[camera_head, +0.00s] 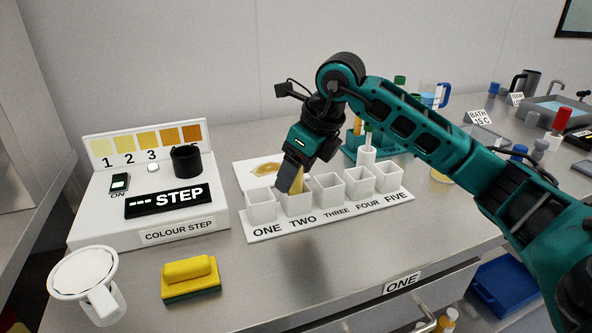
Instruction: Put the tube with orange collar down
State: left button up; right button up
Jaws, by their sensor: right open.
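My right gripper (290,181) points down at the white pot marked TWO (297,204), in a row of white pots. It is open, with its fingers at the pot's mouth. An amber tube-like piece (297,180) shows beside the fingers, its lower end in or just above that pot. Its collar is hidden by the gripper, so I cannot tell whether it is orange. A teal rack (388,150) with upright tubes stands behind the row, partly hidden by my right arm. My left gripper is not in view.
A yellow-green sponge (190,278) and a white round-topped item (85,275) lie in front. Pots ONE (261,207), THREE (328,193) flank TWO. The front middle of the bench is clear.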

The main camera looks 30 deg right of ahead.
jog(key=p+v, duration=0.1)
jog(key=v, duration=1)
jog(key=shift+r, duration=0.25)
jog(key=shift+s+f, duration=0.1)
jog(key=shift+s, duration=0.1)
